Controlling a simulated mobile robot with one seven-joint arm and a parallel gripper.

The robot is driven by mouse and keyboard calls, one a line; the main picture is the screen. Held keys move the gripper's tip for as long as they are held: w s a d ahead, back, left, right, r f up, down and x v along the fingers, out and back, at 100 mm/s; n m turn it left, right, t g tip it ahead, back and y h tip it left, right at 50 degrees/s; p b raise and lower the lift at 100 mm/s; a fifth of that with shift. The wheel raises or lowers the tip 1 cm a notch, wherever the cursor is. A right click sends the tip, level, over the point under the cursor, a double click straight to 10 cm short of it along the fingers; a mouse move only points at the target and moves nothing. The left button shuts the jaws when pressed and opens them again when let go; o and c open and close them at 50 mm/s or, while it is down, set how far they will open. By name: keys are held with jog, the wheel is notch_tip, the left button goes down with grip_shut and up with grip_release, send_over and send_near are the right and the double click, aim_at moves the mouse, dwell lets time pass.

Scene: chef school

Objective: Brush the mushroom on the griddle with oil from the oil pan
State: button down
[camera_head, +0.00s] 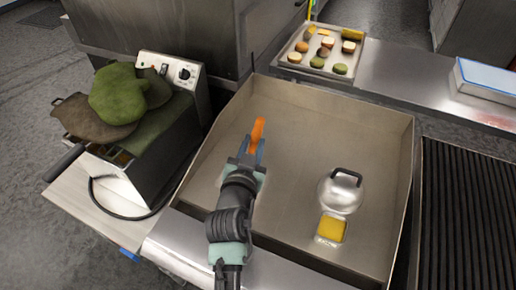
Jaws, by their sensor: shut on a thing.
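My gripper (250,154) reaches over the left part of the wide, walled metal griddle (290,115). It is shut on an orange thing (257,131) that sticks out beyond the fingers. This looks like part of a brush, but its bristles cannot be made out. A small metal pan with a yellow filling (331,229), which looks like the oil pan, sits at the right front of the griddle, apart from my gripper. I cannot make out a mushroom on the griddle; my gripper and arm cover part of its surface.
A silver dome with a black handle (338,194) stands just behind the yellow-filled pan. A tray of several food pieces (345,77) lies beyond the griddle. A ridged grill (464,215) is at right. An appliance (168,146) with green mitts (122,94) stands left. The griddle's back middle is clear.

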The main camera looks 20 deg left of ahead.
jog(key=shift+f, duration=0.25)
jog(key=shift+s+a, duration=0.1)
dwell(1.1)
jog(key=shift+w+d+f+p, duration=0.1)
jog(key=shift+w+d+p, duration=0.1)
jog(key=shift+d+p, duration=0.75)
jog(key=shift+d+b, duration=0.15)
jog(key=shift+b, duration=0.25)
jog(key=shift+s+a+b, duration=0.1)
jog(key=shift+a+b, duration=0.4)
jog(key=shift+a, duration=0.05)
